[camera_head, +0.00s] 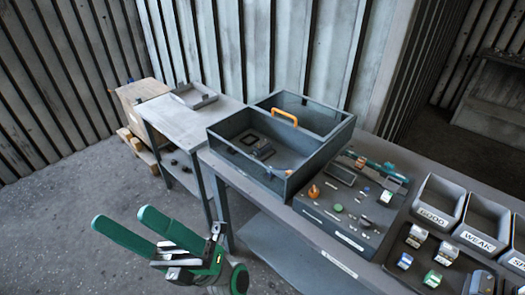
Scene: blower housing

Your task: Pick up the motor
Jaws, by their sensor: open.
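My gripper (121,218) is at the lower left, with its two green fingers apart and nothing between them. It is over the floor, to the left of the workbench and clear of it. I cannot tell for certain which thing is the motor. A small dark part (263,151) lies inside the grey box (225,160) with the orange handle (284,116). Several small block-like or can-like parts (446,253) with white, blue and green faces stand in the dark tray (400,283) at the lower right.
A grey board (340,240) with small loose parts and an orange knob (314,192) lies beside the box. Bins marked GOOD (433,216) and WEAR (479,238) stand at the right. A lower side table (190,125) holds a shallow tray. Open floor lies at the left.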

